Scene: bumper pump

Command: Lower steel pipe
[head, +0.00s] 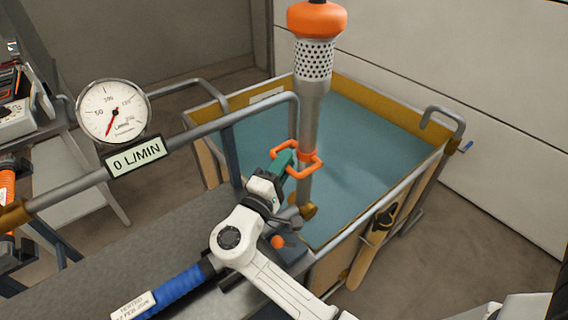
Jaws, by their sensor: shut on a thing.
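The steel pipe (306,140) stands nearly upright in the head view, over the near side of the tank. Its upper end has a perforated strainer (314,62) and an orange cap (317,19). An orange handle (312,172) sticks out from the pipe's middle. My gripper (286,162) reaches in from the lower left and is shut on this handle, with green at its fingers. The pipe's lower end meets a brass-coloured fitting (304,211) near the tank's front rim; my wrist partly hides this area.
The tank (432,155) has a yellowish rim and a teal interior. A round gauge (113,111) and a "0 L/MIN" display (138,155) sit by a grey rail (215,122) left of the pipe. A white wall (480,70) closes the back.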

